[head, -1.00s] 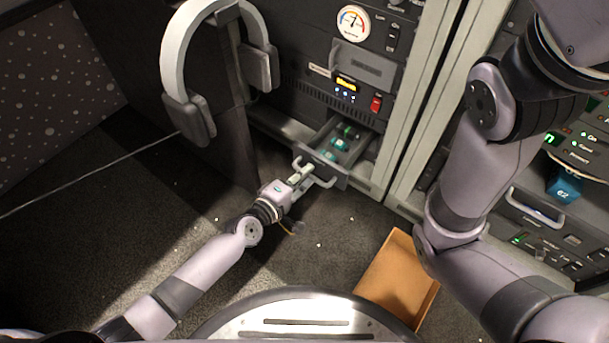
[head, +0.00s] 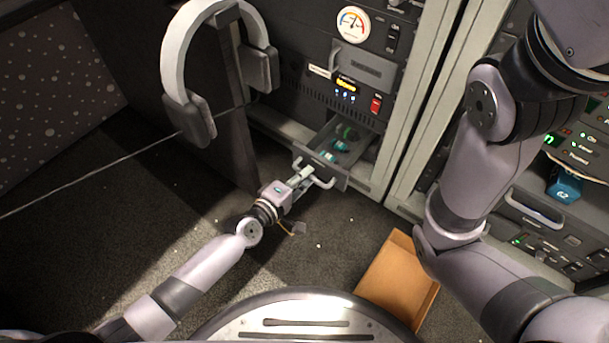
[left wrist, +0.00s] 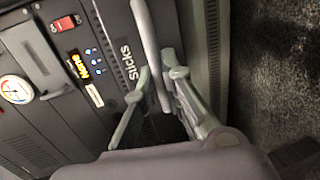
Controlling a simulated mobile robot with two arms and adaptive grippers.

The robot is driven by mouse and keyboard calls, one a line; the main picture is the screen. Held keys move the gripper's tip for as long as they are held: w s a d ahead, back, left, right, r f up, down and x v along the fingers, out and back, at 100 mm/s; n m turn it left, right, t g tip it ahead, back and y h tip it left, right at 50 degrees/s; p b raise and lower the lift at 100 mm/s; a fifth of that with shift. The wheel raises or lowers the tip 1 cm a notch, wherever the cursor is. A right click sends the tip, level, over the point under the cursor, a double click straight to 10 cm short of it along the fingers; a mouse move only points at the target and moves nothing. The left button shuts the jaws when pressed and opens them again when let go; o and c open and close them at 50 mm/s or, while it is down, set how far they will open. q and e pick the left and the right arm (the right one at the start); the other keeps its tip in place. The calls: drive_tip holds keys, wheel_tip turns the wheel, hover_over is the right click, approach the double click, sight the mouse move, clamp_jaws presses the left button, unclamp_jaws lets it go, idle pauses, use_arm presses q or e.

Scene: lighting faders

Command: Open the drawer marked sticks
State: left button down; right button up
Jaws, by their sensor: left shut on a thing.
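The sticks drawer (head: 352,161) is pulled out of the lower part of the grey rack in the head view. Teal and green items (head: 340,146) lie inside it. Its front panel bears the word "Sticks" (left wrist: 126,62) in the left wrist view. My left gripper (head: 307,175) is shut on the drawer's handle (head: 325,183); the bar handle (left wrist: 147,40) runs between its fingers in the left wrist view. My right arm crosses the right side of the head view, but its gripper is out of view.
White headphones (head: 190,70) hang on a dark panel left of the rack. A blue item (head: 564,187) marked 62 sits by the right rack. Dark carpet around the drawer's front is mostly clear.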

use_arm(q)
drive_tip(key=f+v, duration=0.1)
drive_tip(key=v, duration=0.6)
drive_tip(key=shift+s+a+f, duration=0.2)
drive_tip(key=shift+s+f, duration=0.1)
drive_tip(key=shift+f, duration=0.25)
drive_tip(key=c, duration=2)
unclamp_jaws()
drive_tip(key=shift+o, duration=0.2)
drive_tip(key=shift+r, duration=0.15)
drive_tip(key=v, duration=0.7)
drive_tip(key=shift+s, duration=0.1)
